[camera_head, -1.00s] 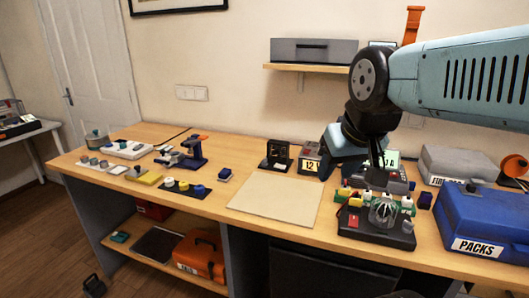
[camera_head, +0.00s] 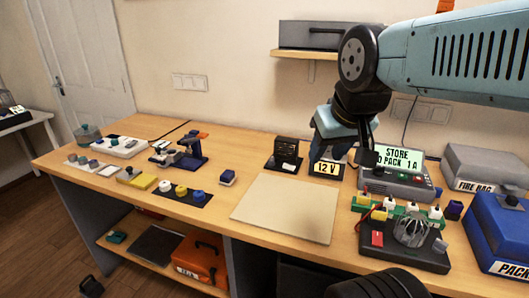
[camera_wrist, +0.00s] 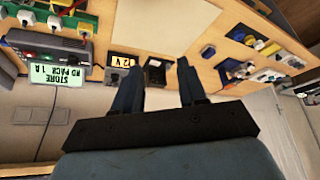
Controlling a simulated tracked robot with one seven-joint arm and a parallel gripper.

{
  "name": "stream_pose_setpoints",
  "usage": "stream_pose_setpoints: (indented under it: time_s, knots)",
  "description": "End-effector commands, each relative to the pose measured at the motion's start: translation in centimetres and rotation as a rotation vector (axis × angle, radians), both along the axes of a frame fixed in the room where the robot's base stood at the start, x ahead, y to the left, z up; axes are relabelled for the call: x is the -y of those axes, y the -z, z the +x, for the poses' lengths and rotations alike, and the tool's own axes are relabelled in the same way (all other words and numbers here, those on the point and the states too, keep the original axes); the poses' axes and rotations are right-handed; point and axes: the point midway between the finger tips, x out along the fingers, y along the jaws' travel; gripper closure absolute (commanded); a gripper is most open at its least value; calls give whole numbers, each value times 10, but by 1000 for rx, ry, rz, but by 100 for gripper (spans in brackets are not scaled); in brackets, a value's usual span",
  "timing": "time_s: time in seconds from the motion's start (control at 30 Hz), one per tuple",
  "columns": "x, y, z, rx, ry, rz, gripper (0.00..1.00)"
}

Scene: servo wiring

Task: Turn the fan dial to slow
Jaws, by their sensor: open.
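A small black upright unit on a flat black base, which looks like the fan (camera_head: 286,151), stands at the back of the bench, left of the 12 V block. A small pale part that may be its dial (camera_head: 288,166) shows on its base; its setting is too small to read. The fan also shows in the wrist view (camera_wrist: 155,73), beyond the fingers. My gripper (camera_wrist: 160,65) is open and empty, its two dark blue fingers apart. In the head view my arm's end hangs over the 12 V block, right of the fan, and its fingertips are hard to make out.
The 12 V block (camera_head: 325,168) and a charger (camera_head: 397,182) with a lit screen stand close right of the fan. A black board with a wire cage (camera_head: 411,231) and a green strip of plugs lie at front right. A bare pale mat (camera_head: 285,208) lies in front.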

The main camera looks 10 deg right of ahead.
Motion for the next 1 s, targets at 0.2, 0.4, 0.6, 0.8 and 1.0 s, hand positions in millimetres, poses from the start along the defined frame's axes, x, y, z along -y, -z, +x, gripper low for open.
stream_pose_setpoints:
  time_s: [0.2, 0.4, 0.6, 0.8, 1.0]
  knots:
    - [0, 0, 0, 0, 0, 0, 58]
    - [0, -5, 9, -12, 12, 5, 58]
    - [-4, -16, 42, -58, 62, 25, 58]
    - [-5, -25, 86, -110, 117, 48, 58]
    - [-6, -28, 131, -163, 177, 68, 58]
